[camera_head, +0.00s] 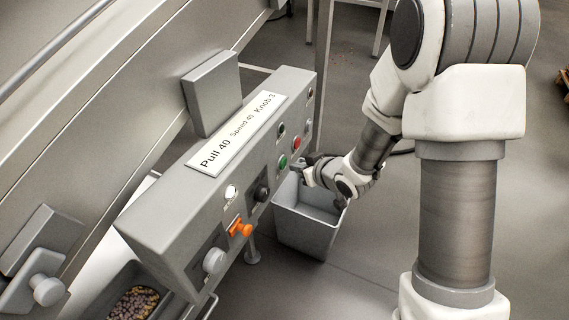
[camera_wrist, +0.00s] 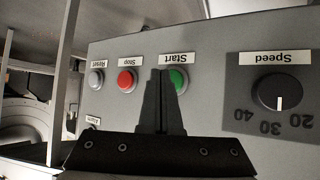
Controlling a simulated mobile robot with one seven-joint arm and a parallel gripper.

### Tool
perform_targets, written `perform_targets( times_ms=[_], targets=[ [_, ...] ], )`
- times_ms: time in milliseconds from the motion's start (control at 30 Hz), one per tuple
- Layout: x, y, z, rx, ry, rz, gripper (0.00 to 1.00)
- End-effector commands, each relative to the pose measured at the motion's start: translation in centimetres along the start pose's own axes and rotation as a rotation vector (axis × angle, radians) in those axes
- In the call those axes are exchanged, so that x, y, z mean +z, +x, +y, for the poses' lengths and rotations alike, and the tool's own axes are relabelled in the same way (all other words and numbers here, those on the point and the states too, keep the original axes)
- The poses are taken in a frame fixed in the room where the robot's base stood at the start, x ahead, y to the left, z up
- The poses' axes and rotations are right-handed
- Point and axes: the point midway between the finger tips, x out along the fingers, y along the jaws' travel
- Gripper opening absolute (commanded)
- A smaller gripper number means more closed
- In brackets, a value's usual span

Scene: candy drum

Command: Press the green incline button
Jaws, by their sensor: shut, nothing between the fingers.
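A control panel (camera_head: 165,215) runs along the grey machine. A green button (camera_head: 282,161) sits on its front face. In the wrist view the green button (camera_wrist: 181,80) has an upside-down label reading Start; I see no readable incline label. My gripper (camera_head: 298,164) is at the panel front, close to the green button. In the wrist view its shut fingers (camera_wrist: 161,74) point at the panel and cover the left part of the green button. The fingers are empty. I cannot tell whether the fingertips touch the button.
A red Stop button (camera_wrist: 127,81) and a grey Reset button (camera_wrist: 96,79) lie left of the green one. A black Speed knob (camera_wrist: 279,92) is to its right. An orange switch (camera_head: 240,228) is on the panel. A grey bin (camera_head: 305,228) stands below my gripper.

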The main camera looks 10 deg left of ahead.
Motion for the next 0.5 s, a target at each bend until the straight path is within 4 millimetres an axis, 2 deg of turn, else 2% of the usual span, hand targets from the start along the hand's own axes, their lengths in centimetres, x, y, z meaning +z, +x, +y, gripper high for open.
perform_targets(
  times_ms=[500],
  targets=[
    [-0.41, 0.51, -0.38, 0.000, -0.001, 0.001, 0.00]
  ],
)
